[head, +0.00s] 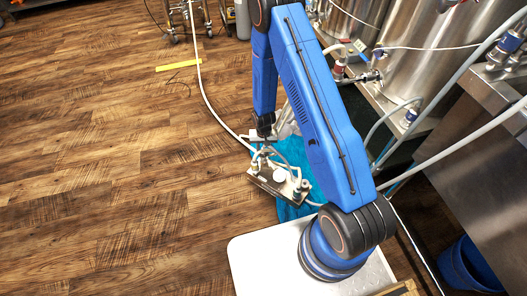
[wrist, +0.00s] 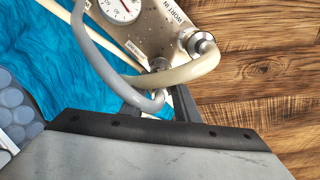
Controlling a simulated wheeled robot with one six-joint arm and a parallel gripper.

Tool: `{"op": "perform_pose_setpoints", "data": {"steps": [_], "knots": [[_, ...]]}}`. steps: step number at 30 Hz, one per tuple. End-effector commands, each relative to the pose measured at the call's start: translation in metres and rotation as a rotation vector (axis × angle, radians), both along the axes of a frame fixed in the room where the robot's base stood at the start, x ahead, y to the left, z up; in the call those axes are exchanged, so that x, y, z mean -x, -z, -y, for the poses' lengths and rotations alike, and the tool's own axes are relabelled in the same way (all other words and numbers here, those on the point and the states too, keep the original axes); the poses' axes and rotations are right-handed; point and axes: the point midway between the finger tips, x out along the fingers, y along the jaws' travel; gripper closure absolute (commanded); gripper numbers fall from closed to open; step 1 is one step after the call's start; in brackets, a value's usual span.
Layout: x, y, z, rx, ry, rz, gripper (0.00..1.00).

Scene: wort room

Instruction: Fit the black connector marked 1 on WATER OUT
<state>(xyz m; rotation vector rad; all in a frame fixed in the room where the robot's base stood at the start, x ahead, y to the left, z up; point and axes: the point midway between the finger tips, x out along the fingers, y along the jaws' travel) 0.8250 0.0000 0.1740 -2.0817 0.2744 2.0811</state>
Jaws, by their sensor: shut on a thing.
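The metal plate unit (head: 270,184) with hoses and a round gauge lies on the blue cloth. In the wrist view its plate (wrist: 165,22) bears a WORT IN label beside a silver fitting with a pale hose. No black connector or mark 1 can be made out; hoses cover the spot.
The blue cloth (wrist: 55,75) lies under the unit. Steel tanks (head: 420,60) and a steel bench stand at the right. A long white hose (head: 205,100) runs across the wooden floor toward the unit.

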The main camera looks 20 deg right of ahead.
Motion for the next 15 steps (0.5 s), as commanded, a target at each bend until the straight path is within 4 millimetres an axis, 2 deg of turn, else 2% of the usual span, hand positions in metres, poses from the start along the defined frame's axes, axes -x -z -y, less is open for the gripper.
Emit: {"op": "perform_pose_setpoints", "data": {"steps": [15], "knots": [[0.0003, 0.0087, 0.0, 0.0, 0.0, -0.001, 0.98]]}}
